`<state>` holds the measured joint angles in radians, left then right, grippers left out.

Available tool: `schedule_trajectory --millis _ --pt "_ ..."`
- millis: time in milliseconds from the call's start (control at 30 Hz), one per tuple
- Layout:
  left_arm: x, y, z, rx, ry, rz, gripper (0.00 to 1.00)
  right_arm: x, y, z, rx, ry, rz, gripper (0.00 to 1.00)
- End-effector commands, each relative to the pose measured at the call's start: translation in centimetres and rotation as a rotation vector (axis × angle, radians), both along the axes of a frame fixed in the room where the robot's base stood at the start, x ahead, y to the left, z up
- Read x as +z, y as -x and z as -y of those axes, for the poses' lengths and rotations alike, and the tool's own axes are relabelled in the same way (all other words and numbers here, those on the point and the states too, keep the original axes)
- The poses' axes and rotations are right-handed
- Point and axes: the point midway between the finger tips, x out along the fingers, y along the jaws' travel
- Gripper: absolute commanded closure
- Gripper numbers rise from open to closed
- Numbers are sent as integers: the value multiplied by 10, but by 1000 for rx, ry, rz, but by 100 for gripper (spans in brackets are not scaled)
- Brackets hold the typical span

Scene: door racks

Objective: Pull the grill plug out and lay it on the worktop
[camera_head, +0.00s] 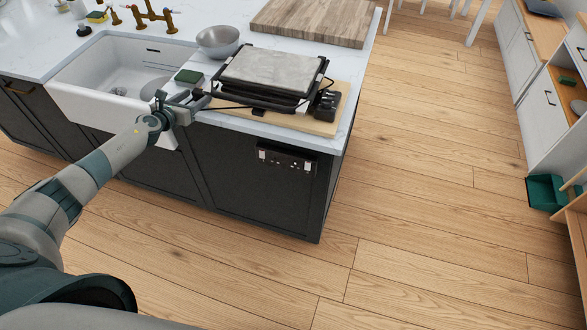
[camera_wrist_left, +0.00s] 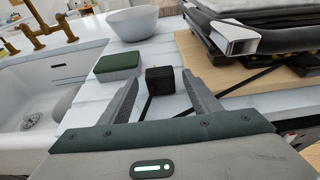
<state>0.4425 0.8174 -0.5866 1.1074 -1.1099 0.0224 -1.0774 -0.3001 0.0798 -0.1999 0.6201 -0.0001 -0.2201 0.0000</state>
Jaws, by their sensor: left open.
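The grill plug (camera_wrist_left: 160,80) is a small black block on the white worktop, with a black cable trailing from it. In the left wrist view it sits between the fingertips of my left gripper (camera_wrist_left: 160,86), which is open. I cannot tell whether either finger touches it. In the head view my left gripper (camera_head: 194,98) is at the worktop, left of the grill (camera_head: 268,76), and the plug is hard to make out there. The socket panel (camera_head: 287,160) on the dark island side shows no plug in it. My right gripper is not in view.
A green sponge (camera_head: 188,76) lies just behind the gripper, and a grey bowl (camera_head: 217,41) stands farther back. The white sink (camera_head: 92,81) is to the left. The grill stands on a wooden board (camera_head: 318,127). The worktop (camera_head: 225,122) has a little bare room in front.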

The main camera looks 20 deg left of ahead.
Motion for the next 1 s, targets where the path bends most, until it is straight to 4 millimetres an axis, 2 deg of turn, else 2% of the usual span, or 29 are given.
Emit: schedule_trajectory --millis 267,433,800,1000 --pt "14 42 -2 -3 -3 -4 43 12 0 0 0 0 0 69" --pt "21 70 -2 -3 -1 -5 43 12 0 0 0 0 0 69" --pt "35 128 -4 -3 -2 -5 43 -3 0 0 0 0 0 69" --pt "42 144 -5 0 0 -2 43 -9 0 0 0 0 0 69"
